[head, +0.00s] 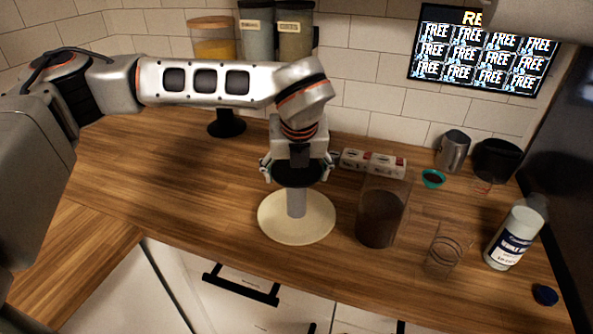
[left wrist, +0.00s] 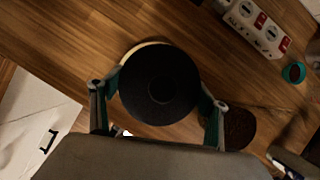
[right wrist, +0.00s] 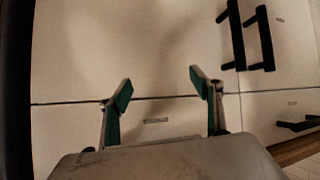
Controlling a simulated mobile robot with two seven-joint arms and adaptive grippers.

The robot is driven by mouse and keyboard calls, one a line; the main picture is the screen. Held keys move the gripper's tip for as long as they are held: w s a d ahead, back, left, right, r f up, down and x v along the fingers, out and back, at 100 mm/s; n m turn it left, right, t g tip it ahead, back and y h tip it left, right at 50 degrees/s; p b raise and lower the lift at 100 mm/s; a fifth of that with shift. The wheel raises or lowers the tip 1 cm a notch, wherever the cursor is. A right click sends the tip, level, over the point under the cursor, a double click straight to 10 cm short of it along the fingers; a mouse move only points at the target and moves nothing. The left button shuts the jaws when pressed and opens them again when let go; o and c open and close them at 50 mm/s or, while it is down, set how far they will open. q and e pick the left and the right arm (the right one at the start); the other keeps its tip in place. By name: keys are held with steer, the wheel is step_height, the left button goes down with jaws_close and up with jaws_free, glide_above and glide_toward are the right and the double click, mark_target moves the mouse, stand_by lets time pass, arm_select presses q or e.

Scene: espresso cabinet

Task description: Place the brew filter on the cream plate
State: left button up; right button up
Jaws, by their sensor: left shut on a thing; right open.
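The brew filter appears to be the piece with a wide black round top (left wrist: 160,84) and a grey tube (head: 297,203) below it. My left gripper (head: 297,172) is shut on the black top, with one finger on each side; the left wrist view shows this too (left wrist: 158,103). The tube is upright over the middle of the round cream plate (head: 268,222). Its lower end appears at the plate's surface, but I cannot tell if it touches. My right gripper (right wrist: 160,88) is open and empty, facing white cabinet fronts.
Right of the plate stands a clear container with dark grounds (head: 378,217), then a clear glass (head: 443,252) and a white bottle (head: 512,238). Behind are a power strip (head: 373,163), teal cup (head: 433,179) and metal pitcher (head: 453,151). The counter left of the plate is clear.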

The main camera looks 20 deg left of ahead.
arm_select(q)
steer(key=o, duration=1.1)
steer(key=shift+o, duration=0.2)
steer(key=shift+r, duration=0.1)
steer(key=b+v, duration=0.1)
steer(key=v, duration=1.1)
steer(key=shift+b, duration=0.35)
steer(key=shift+d, duration=0.1)
